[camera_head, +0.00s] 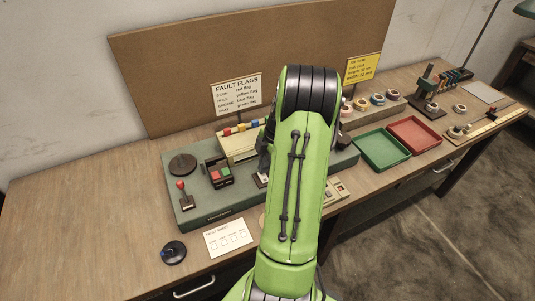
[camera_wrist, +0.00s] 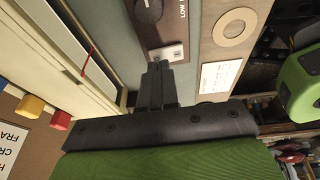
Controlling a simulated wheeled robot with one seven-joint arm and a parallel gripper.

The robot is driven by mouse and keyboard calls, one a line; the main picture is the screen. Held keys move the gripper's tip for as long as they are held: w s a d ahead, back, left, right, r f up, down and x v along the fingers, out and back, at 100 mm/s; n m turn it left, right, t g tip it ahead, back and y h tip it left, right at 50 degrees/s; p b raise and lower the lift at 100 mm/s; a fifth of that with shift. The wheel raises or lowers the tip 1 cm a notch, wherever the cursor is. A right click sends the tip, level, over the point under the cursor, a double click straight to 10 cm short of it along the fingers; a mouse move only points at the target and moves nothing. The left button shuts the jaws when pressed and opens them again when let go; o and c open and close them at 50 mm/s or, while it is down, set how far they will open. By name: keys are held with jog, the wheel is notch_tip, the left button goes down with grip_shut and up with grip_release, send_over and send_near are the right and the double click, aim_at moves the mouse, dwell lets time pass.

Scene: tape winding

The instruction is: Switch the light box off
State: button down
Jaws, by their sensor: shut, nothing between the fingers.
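My gripper (camera_wrist: 159,68) is shut and empty in the wrist view. A cream box (camera_wrist: 42,45), which looks like the light box, lies to the left in that view. It also shows in the head view (camera_head: 232,151). There my green arm hides most of the gripper and the area around the switch.
The grey-green bench unit (camera_head: 225,198) carries a red-knobbed lever (camera_head: 182,190), red and green buttons (camera_head: 219,173) and a dark disc (camera_head: 182,164). A green tray (camera_head: 383,149) and red tray (camera_head: 414,136) lie to the right. The table's left end is clear.

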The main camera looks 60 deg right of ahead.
jog(key=shift+d+f, duration=0.1)
jog(key=shift+f, duration=0.55)
